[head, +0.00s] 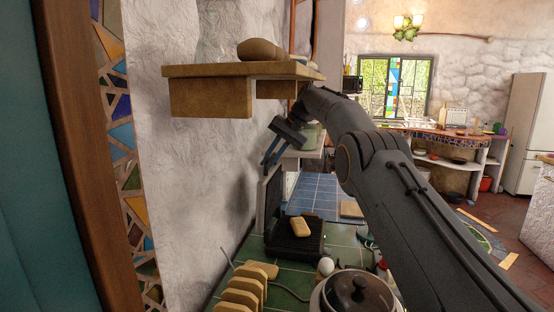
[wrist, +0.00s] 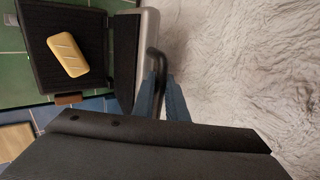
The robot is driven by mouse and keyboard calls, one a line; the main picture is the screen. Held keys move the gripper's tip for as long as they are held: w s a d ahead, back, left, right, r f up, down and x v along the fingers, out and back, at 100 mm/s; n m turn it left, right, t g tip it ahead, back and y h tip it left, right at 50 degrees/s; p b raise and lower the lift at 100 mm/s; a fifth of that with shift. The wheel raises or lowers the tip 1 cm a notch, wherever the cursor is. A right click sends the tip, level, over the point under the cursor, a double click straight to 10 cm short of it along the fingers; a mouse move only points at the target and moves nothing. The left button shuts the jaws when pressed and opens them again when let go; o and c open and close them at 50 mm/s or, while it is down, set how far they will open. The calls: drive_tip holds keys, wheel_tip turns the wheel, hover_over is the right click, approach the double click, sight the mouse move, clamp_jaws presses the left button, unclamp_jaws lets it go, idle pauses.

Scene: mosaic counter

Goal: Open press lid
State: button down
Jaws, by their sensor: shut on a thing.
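The press (head: 312,246) stands on the green tiled counter, with its dark lower plate exposed and a pale bread roll (head: 300,227) lying on it. The press lid (head: 263,205) stands roughly upright by the white wall, with a pale outer shell and dark ribbed inner plate. My gripper (head: 270,163) is at the top of the lid. In the wrist view, its blue-grey fingers (wrist: 160,88) are shut on the handle. The bread roll also shows there (wrist: 68,54).
A wall shelf (head: 225,71) with a brown loaf juts out above my gripper. Bread slices (head: 240,295), a white egg (head: 326,266) and a lidded pot (head: 357,293) stand in front of the press. The rough wall (wrist: 235,65) is close beside the lid.

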drive_tip(key=shift+w+a, duration=0.15)
drive_tip(key=shift+a, duration=0.6)
drive_tip(key=c, duration=1.8)
unclamp_jaws()
drive_tip(key=shift+o, duration=0.2)
drive_tip(key=shift+f, duration=0.1)
